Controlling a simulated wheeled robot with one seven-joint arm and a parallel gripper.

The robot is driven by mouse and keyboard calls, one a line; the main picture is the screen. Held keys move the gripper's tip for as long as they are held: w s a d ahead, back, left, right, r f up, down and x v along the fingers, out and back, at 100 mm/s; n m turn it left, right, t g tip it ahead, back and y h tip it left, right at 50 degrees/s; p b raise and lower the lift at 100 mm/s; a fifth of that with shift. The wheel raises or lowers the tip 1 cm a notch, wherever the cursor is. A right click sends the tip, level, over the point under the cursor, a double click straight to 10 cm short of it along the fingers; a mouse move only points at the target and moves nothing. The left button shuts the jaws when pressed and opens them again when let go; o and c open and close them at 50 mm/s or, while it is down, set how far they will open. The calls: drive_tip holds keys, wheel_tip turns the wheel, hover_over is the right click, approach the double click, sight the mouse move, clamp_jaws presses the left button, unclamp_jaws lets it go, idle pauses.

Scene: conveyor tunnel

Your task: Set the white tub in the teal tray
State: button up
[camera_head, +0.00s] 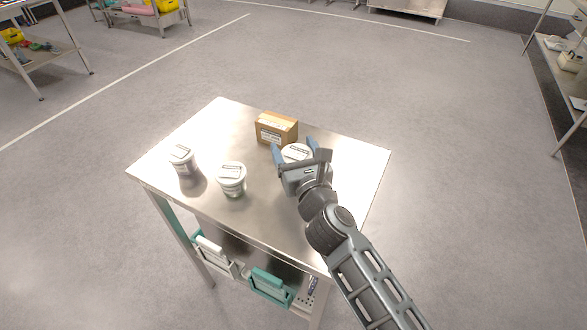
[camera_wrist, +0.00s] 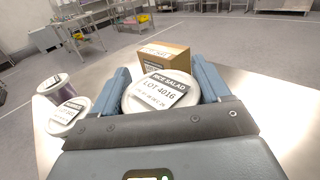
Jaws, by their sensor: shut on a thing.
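My gripper (camera_head: 296,156) is shut on a round white tub (camera_head: 297,151) over the right part of the steel table. In the wrist view the tub's lid (camera_wrist: 160,91) lies between the two blue fingers, with a label reading rice salad, lot 4016. The frames do not show clearly whether its base touches the table. A teal tray (camera_head: 268,288) shows low at the table's front, below the top; its inside is mostly hidden by the tabletop.
On the steel table (camera_head: 225,125), two similar lidded tubs stand left, one in the middle (camera_head: 231,180) and one farther left (camera_head: 183,160). A cardboard box (camera_head: 276,129) stands just behind my gripper. A whitish tray (camera_head: 215,256) is low, left of the teal tray.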

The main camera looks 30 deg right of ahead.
drive_tip(key=shift+a+f+b, duration=0.15)
drive_tip(key=shift+f+b, duration=1.3)
drive_tip(key=shift+f, duration=0.55)
drive_tip(key=shift+f, duration=0.2)
drive_tip(key=o, duration=1.5)
drive_tip(key=shift+r, duration=0.1)
